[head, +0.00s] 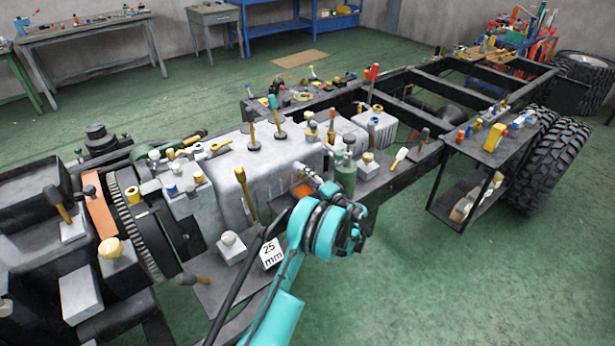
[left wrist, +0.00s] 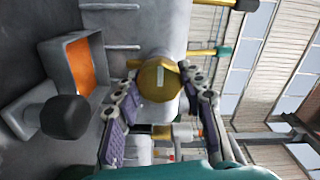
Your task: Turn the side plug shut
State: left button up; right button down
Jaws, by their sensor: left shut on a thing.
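In the left wrist view, a round brass-yellow plug (left wrist: 158,84) with a pale slot mark on its face sits against the grey metal side (left wrist: 150,30). My left gripper (left wrist: 157,92) has one finger on each side of it and is shut on it. In the head view, my left gripper (head: 325,187) is at the near side of the grey engine block (head: 270,165). The plug is hidden there behind my teal wrist. How far the plug is turned cannot be told. My right gripper is not in view.
A tray with an orange inside (left wrist: 82,62) and a black knob (left wrist: 65,117) lie left of the plug in the left wrist view. A green bottle (head: 345,176) stands close to my wrist. A card marked 25 mm (head: 271,253) is beside my arm. Open green floor (head: 450,290) lies right.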

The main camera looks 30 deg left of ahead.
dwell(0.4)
pick_arm(q)
jog(key=o, duration=1.2)
jog(key=shift+d, duration=0.1)
jog(key=v, duration=1.2)
